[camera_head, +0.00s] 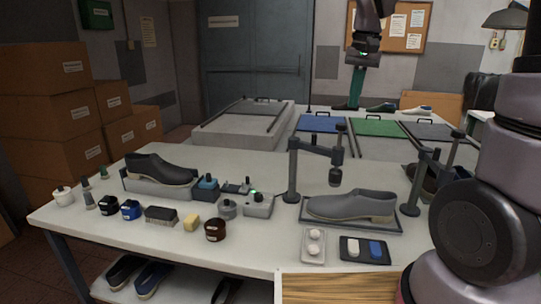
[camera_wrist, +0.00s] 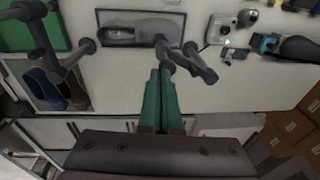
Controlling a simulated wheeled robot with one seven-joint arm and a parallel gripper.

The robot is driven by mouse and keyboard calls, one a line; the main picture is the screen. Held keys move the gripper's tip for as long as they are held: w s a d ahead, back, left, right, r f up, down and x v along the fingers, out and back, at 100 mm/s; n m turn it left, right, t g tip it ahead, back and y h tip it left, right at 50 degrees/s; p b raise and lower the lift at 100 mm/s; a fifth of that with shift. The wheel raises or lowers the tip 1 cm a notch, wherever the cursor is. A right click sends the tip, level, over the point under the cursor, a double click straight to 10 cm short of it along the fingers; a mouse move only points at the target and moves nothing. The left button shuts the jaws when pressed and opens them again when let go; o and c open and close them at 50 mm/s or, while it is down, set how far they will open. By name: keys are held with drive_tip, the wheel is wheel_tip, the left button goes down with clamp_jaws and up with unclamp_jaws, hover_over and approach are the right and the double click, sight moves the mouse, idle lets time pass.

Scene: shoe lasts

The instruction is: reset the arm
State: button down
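My gripper (camera_head: 356,98) hangs high in the head view, upper right of centre, pointing down with teal fingers. It appears above the far tables and clear of the near workbench (camera_head: 255,243). In the wrist view the two green fingers of my gripper (camera_wrist: 161,72) lie side by side with no visible gap. They look shut, with nothing seen between them. A grey shoe (camera_head: 350,205) lies on a dark-edged tray under a clamp stand (camera_head: 293,172). The shoe also shows in the wrist view (camera_wrist: 130,34), beyond the fingertips.
A dark shoe (camera_head: 160,169) rests on a stand at the bench's left. Small jars, a brush (camera_head: 160,215) and a yellow block (camera_head: 191,221) line the front. A second clamp stand (camera_head: 411,195) is at right. Cardboard boxes (camera_head: 45,85) stack at left. The air around my gripper looks free.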

drive_tip(key=s+d+r+t, duration=0.2)
drive_tip(key=s+r+t, duration=0.1)
drive_tip(key=s, duration=0.5)
drive_tip(key=s+d+r+m+t+y, duration=0.1)
drive_tip(key=s+d+r+t, duration=0.1)
drive_tip(key=s, duration=0.6)
drive_tip(key=shift+s+r+m+t, duration=0.3)
drive_tip(key=shift+s+r+t, duration=0.05)
drive_tip(key=shift+r+t, duration=0.2)
